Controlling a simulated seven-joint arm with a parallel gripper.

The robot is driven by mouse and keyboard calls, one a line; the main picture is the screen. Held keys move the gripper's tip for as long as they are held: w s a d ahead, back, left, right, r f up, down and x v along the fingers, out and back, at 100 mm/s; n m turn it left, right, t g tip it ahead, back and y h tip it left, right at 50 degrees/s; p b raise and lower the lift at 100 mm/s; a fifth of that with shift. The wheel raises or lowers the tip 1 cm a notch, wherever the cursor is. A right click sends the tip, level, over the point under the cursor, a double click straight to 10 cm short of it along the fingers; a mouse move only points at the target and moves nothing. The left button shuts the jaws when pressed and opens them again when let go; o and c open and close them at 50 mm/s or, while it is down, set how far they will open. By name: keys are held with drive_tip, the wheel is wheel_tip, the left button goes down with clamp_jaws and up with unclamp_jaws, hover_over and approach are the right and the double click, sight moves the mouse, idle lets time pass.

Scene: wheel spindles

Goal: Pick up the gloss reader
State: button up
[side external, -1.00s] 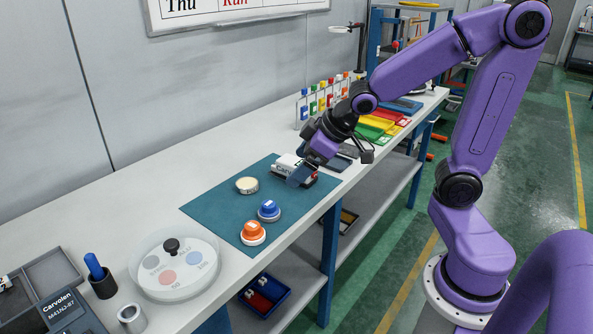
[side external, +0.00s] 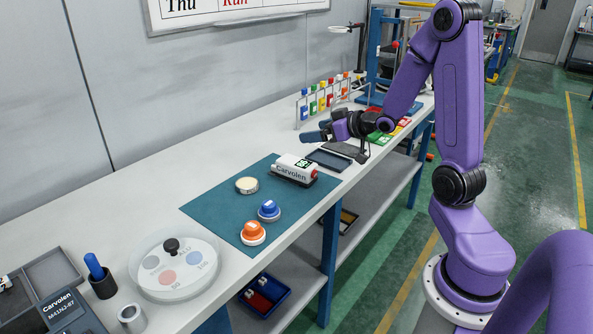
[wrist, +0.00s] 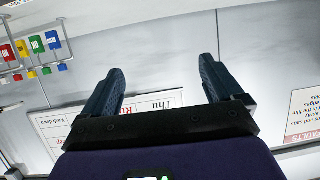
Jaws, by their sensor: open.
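The gloss reader appears to be the white device marked Carvolen (side external: 291,167), with a small green display, a dark base and a red end. It lies on the far right part of the teal mat (side external: 215,208). My gripper (side external: 312,134) is above and behind it, apart from it, with the fingers pointing left toward the wall. In the wrist view my gripper (wrist: 160,66) is open, with nothing between the two blue fingers. The device does not show in the wrist view.
A cream disc (side external: 247,185), a blue-topped knob (side external: 269,209) and an orange-topped knob (side external: 253,232) sit on the mat. A dark tray (side external: 329,160) lies behind the device. A round clear dish (side external: 175,265) is at front left.

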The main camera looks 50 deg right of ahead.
approach(297, 161)
drive_tip(key=shift+f+x, duration=0.2)
drive_tip(key=shift+x, duration=4.65)
drive_tip(key=c, duration=1.4)
drive_tip(key=shift+r, duration=0.15)
